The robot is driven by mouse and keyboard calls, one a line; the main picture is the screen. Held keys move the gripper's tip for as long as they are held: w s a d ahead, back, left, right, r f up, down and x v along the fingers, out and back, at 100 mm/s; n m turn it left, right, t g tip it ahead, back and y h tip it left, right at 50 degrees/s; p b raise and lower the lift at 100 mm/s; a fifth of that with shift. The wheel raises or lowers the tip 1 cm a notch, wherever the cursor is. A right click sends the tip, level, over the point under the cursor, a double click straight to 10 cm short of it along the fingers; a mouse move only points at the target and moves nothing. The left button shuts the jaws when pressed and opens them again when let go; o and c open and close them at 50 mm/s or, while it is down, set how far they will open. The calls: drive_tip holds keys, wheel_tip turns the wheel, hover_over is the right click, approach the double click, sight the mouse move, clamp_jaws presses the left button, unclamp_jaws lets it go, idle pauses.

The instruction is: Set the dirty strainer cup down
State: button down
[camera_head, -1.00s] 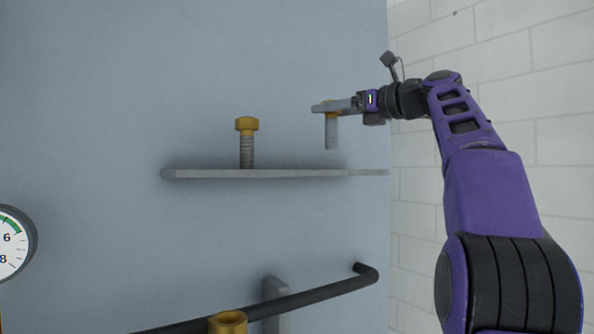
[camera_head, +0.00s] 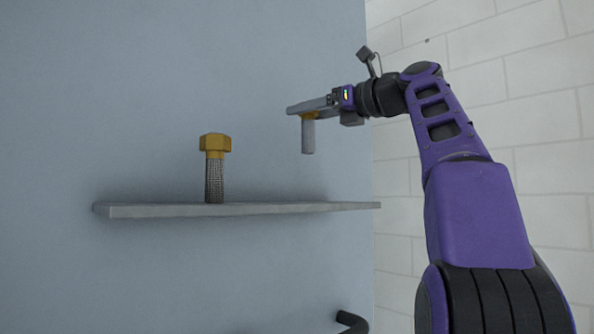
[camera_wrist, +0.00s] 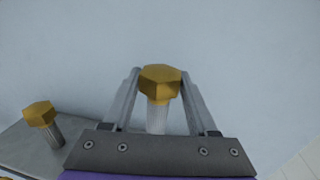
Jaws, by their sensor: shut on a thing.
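The held strainer cup (camera_head: 308,137) has a brass hex head and a grey cylindrical body hanging straight down. Its body looks smoother than the other cup's mesh. My gripper (camera_head: 304,110) is shut on its brass head, seen between the two fingers in the wrist view (camera_wrist: 160,82). The cup hangs above the right part of a grey shelf (camera_head: 270,209), with a clear gap below it. A second strainer cup (camera_head: 215,172) stands upright on the shelf to the left, brass head up; it also shows at the left of the wrist view (camera_wrist: 42,122).
The shelf sticks out from a flat blue-grey panel (camera_head: 150,80). A dark rail end (camera_head: 352,322) shows below the shelf. A white brick wall (camera_head: 510,90) lies to the right. The shelf is bare right of the standing cup.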

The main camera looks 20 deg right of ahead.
drive_tip(key=shift+f, duration=4.55)
drive_tip(key=shift+f, duration=0.15)
drive_tip(key=shift+c, duration=0.9)
unclamp_jaws()
